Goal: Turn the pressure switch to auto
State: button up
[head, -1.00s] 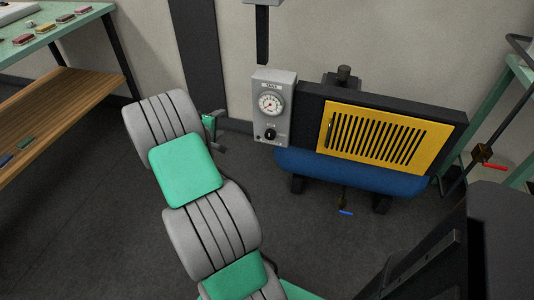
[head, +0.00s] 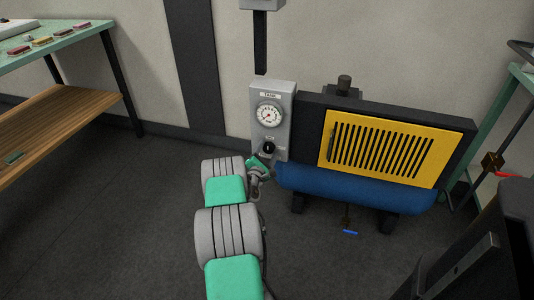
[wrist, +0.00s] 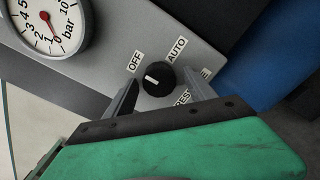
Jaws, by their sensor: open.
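The pressure switch is a round black knob (head: 268,147) low on the grey gauge box (head: 285,125). In the wrist view the knob (wrist: 158,79) has a white pointer mark directed left, on the side of the OFF label (wrist: 134,61). The AUTO label (wrist: 176,49) is above right of the knob. Another label starting "RES" (wrist: 183,98) is below right, partly hidden by a finger. My gripper (wrist: 160,84) is open, one finger on each side of the knob, with gaps showing. In the head view my gripper (head: 260,164) is just below the knob.
A pressure gauge (head: 269,114) sits above the knob. A yellow slatted grille (head: 380,147) and a blue tank (head: 355,184) are to the right. A green-topped bench (head: 60,35) with a wooden shelf stands at the left. The floor between is clear.

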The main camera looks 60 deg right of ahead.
jog(key=shift+c, duration=0.2)
jog(key=shift+a, duration=0.1)
jog(key=c, duration=1.3)
